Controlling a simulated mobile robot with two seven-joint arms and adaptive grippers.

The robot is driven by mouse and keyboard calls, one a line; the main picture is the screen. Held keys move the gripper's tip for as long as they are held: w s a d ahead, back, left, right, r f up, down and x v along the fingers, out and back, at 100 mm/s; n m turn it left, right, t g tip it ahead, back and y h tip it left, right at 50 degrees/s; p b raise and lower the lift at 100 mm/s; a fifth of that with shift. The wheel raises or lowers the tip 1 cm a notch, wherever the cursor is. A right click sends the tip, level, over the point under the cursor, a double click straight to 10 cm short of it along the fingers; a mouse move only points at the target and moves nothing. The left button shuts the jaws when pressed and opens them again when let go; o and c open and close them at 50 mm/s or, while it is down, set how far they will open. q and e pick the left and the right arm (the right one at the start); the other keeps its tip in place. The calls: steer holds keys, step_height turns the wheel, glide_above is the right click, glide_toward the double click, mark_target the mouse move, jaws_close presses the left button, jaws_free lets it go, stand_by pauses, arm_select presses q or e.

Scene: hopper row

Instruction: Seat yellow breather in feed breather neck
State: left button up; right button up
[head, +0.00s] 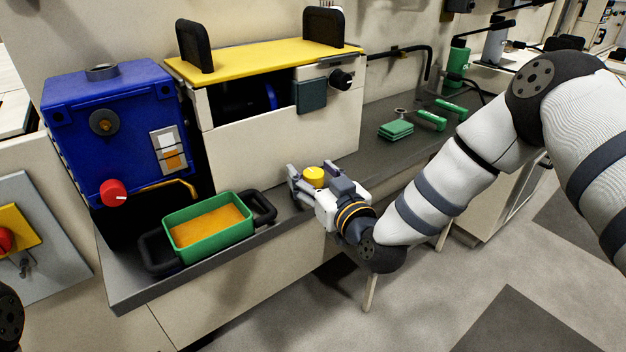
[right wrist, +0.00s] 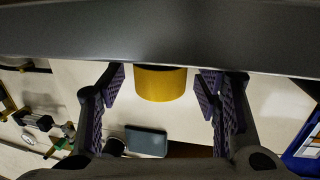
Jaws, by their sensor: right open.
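The yellow breather (head: 314,174) is a short yellow cylinder on the dark grey counter, near its front edge. It also shows in the right wrist view (right wrist: 160,84), between the two finger pads with a small gap on each side. My right gripper (head: 311,181) is open around the breather and not closed on it. A short round grey neck (head: 102,72) stands on top of the blue hopper box (head: 75,125) at the left; I cannot tell for sure that it is the feed breather neck. My left gripper is not in view.
A green tray (head: 213,250) of orange material with black handles sits at the counter's front left. A cream cabinet with a yellow lid (head: 260,65) stands behind. Green pads (head: 396,130) and green cylinders (head: 432,120) lie to the right on the counter (head: 370,165).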

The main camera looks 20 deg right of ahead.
steer(key=c, duration=1.1)
steer(key=shift+r, duration=0.35)
step_height(320, 180, up, 3)
steer(key=shift+r+p, duration=0.1)
steer(key=shift+p, duration=0.3)
arm_select(q)
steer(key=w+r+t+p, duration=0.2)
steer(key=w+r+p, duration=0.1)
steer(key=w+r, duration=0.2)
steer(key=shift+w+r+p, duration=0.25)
steer(key=shift+p, duration=0.1)
arm_select(e)
steer(key=s+r, duration=0.3)
steer(key=s, duration=0.1)
steer(key=s+d+r, duration=0.1)
steer(key=s+r, duration=0.2)
steer(key=s, duration=0.2)
steer(key=s+d+r, duration=0.1)
steer(key=s+r, duration=0.2)
steer(key=s, duration=0.1)
steer(key=shift+s+d+r, duration=0.1)
steer(key=shift+s+d, duration=0.1)
steer(key=shift+s, duration=0.2)
